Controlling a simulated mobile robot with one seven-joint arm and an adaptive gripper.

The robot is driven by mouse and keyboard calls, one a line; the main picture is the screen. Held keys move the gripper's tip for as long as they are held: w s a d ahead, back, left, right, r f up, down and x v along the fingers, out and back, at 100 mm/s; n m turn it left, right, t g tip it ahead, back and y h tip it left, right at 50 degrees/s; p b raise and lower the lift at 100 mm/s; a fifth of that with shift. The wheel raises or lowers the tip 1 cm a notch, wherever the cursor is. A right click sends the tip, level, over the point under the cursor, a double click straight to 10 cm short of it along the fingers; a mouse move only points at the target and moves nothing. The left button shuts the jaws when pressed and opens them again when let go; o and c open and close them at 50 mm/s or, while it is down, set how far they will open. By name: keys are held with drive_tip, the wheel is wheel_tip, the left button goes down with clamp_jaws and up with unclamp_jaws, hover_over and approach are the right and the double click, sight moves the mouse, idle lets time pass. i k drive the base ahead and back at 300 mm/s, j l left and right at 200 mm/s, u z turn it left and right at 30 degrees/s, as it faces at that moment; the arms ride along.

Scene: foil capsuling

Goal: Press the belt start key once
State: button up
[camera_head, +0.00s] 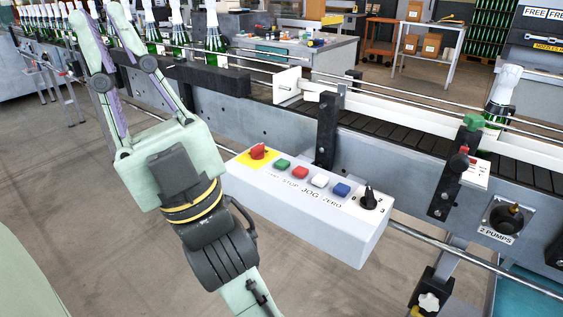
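A white control box (300,218) is mounted at the front of the conveyor belt (420,124). On its top is a row of keys: a green key (282,163), a red key (300,172), a white key (320,180) and a blue key (342,189). The printing below reads STOP, JOG and ZERO; the word under the green key is too small to read surely. My gripper (98,22) is open and appears empty, its pale green fingers spread and pointing to the far left. It is up and left of the box, apart from the keys.
A red mushroom button (257,151) on a yellow patch sits left of the green key. A black rotary knob (368,199) is at the box's right end. Foil-topped bottles (212,40) line the belt at the back left; another bottle (500,95) stands right. Black brackets and rails flank the box.

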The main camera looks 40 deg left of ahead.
sight(282, 164)
drive_tip(key=i+u, duration=0.1)
drive_tip(key=i, duration=0.35)
drive_tip(key=u, duration=1.65)
